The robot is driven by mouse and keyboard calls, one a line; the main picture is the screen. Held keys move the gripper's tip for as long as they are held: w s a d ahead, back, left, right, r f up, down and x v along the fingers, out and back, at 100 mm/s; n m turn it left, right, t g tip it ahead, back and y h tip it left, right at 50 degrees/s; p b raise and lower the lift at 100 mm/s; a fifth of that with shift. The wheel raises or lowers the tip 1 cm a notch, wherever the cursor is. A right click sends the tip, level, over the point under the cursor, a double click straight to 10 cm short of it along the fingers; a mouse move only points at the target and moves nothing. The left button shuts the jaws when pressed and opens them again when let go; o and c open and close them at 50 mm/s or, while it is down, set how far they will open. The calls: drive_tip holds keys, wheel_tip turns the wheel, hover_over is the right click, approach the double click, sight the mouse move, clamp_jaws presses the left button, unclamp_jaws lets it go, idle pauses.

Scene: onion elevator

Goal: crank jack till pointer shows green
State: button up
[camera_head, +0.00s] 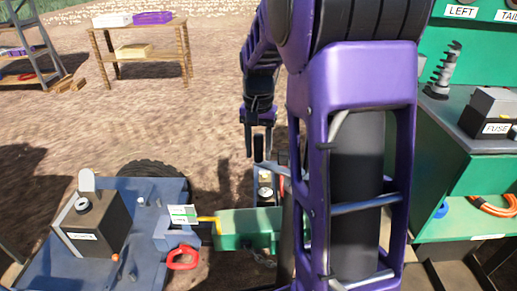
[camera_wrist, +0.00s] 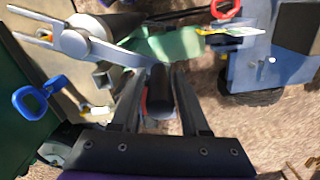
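The jack (camera_head: 265,180) stands beside a green beam, partly hidden by my arm. Its crank has an upright black grip (camera_head: 258,150), which also shows in the wrist view (camera_wrist: 159,92). My gripper (camera_head: 258,153) points down with its fingers on either side of this grip; narrow gaps show, so it looks open around it. The fingers also show in the wrist view (camera_wrist: 158,78). A yellow pointer (camera_head: 207,219) reaches from the green beam (camera_head: 248,222) to a white card with a green band (camera_head: 183,214). The pointer's tip is near the card's right edge; its exact reading is too small to tell.
A blue trailer (camera_head: 140,255) with a dark box and a red handle (camera_head: 182,260) lies at left. A green cabinet (camera_head: 440,140) with a fuse box (camera_head: 492,112) stands at right. A wooden table (camera_head: 137,28) is far back. Open dirt lies between.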

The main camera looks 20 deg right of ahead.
clamp_jaws()
idle(1.1)
